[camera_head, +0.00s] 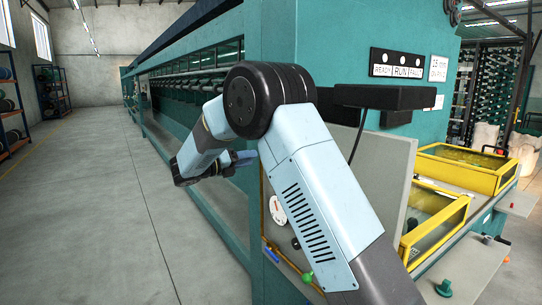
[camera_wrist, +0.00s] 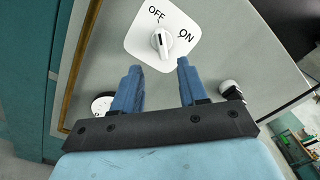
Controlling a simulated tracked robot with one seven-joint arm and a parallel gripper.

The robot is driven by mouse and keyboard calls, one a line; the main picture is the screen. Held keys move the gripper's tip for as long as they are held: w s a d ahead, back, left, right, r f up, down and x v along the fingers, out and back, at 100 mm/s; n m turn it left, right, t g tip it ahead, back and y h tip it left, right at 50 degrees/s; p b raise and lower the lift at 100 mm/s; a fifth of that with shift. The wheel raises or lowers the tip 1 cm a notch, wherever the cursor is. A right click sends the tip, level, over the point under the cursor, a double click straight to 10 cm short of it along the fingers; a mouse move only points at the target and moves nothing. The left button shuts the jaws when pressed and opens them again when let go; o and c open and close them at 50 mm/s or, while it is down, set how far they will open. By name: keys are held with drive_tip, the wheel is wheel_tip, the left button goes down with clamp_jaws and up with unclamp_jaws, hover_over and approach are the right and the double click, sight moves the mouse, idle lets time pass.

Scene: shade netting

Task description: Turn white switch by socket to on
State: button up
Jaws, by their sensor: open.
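The white switch (camera_wrist: 161,38) is a rotary knob on a white rounded plate, on a grey panel (camera_wrist: 226,50) in the wrist view. Its plate is marked OFF and ON. The knob's dark mark points up, toward OFF. My gripper (camera_wrist: 160,66) has its two blue fingers apart, pointing at the lower edge of the plate, with the knob ahead of the gap between them. Nothing is between the fingers. In the head view my gripper (camera_head: 242,157) is beside the teal machine, and my arm hides the switch.
A white round fitting (camera_wrist: 102,104) is left of the fingers and a black-and-white knob (camera_wrist: 232,90) right. In the head view, a white round dial (camera_head: 277,210) is on the machine's side, yellow-framed trays (camera_head: 467,180) stand at right, and the floor (camera_head: 85,210) at left is clear.

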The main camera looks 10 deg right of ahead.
drive_tip(key=x, duration=0.9)
drive_tip(key=shift+w+d, duration=0.15)
drive_tip(key=shift+d, duration=0.2)
clamp_jaws()
